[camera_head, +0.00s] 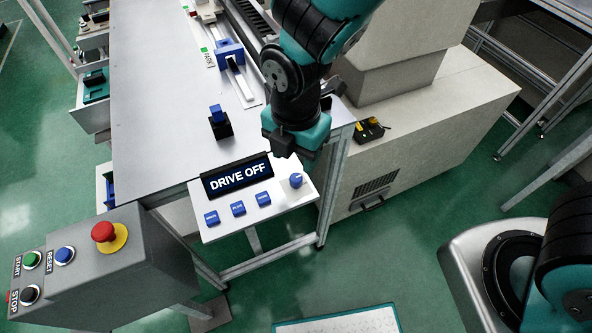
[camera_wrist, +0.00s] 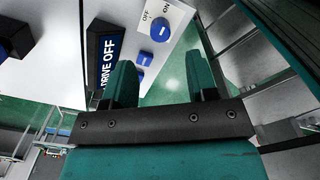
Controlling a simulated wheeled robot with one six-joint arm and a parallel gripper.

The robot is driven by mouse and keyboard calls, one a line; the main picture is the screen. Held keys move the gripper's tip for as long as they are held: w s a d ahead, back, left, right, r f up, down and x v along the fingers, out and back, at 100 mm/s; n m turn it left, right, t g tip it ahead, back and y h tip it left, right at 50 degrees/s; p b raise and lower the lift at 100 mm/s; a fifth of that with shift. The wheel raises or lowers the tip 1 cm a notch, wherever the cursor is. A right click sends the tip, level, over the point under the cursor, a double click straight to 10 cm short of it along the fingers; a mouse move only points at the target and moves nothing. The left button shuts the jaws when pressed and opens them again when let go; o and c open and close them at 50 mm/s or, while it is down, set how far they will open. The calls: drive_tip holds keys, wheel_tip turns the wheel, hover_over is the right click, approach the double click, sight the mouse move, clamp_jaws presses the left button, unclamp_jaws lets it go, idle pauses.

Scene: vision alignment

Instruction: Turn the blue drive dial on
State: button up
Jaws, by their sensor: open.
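The blue drive dial (camera_head: 296,180) sits at the right end of a white panel (camera_head: 285,203). In the wrist view the dial (camera_wrist: 160,30) is round with a white mark, and OFF and ON labels are printed beside it. A black sign (camera_head: 237,177) on the panel reads DRIVE OFF. My gripper shows in the wrist view (camera_wrist: 162,85) with its two teal fingers apart and nothing between them. The dial lies beyond the fingertips, apart from them. In the head view my wrist hides the fingers, above and behind the dial.
Several blue buttons (camera_head: 238,208) line the panel's front. A grey box (camera_head: 125,268) with a red emergency button (camera_head: 103,232) stands at the lower left. A blue block on a black base (camera_head: 219,124) stands on the table (camera_head: 150,90). A yellow-black device (camera_head: 370,130) lies on the cabinet.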

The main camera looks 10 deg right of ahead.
sight(296, 177)
wheel_tip(296, 177, down, 7)
drive_tip(key=shift+f+p, duration=0.15)
drive_tip(key=shift+p, duration=0.35)
drive_tip(key=c, duration=0.9)
